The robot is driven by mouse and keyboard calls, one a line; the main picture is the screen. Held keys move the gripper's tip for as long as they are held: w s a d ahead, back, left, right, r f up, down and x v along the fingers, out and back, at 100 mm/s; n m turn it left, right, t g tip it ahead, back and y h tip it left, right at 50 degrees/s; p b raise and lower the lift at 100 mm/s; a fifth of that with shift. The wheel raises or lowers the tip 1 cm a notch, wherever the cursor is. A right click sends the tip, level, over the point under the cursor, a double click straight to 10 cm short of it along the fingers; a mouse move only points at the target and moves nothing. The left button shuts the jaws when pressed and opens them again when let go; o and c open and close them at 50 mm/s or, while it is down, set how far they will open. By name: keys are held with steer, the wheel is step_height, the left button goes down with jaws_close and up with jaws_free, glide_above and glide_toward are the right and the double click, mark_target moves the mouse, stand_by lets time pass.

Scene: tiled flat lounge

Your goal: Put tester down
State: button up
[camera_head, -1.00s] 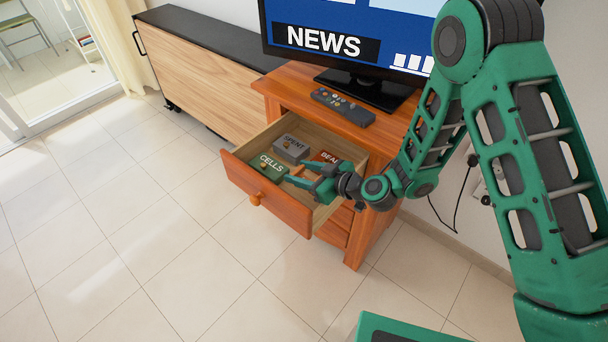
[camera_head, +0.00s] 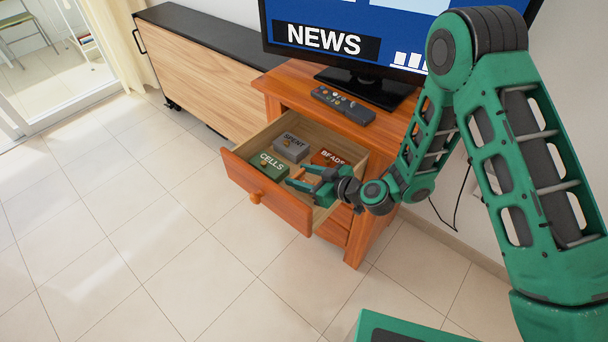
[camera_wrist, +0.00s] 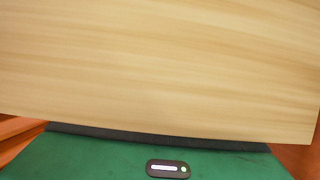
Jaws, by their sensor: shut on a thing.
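My gripper (camera_head: 303,178) is in the open drawer, low over its front right part, beside the green box marked CELLS. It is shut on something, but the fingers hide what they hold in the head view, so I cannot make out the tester. In the wrist view a pale wooden panel fills most of the picture, above a green surface. A small dark oval (camera_wrist: 168,169) with a white bar and a green dot shows on that green surface. I cannot tell whether it is the tester or part of my gripper.
The open drawer (camera_head: 271,202) holds the CELLS box (camera_head: 268,166), a grey SPENT box (camera_head: 290,147) and a red-brown BEADS box (camera_head: 328,158). A remote (camera_head: 343,105) lies on the cabinet (camera_head: 300,85) before the TV (camera_head: 345,30). The tiled floor at left is clear.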

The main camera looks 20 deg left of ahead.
steer(key=o, duration=1.1)
steer(key=shift+o, duration=0.2)
steer(key=shift+r, duration=0.5)
steer(key=v, duration=1.2)
steer(key=shift+d+r, duration=0.1)
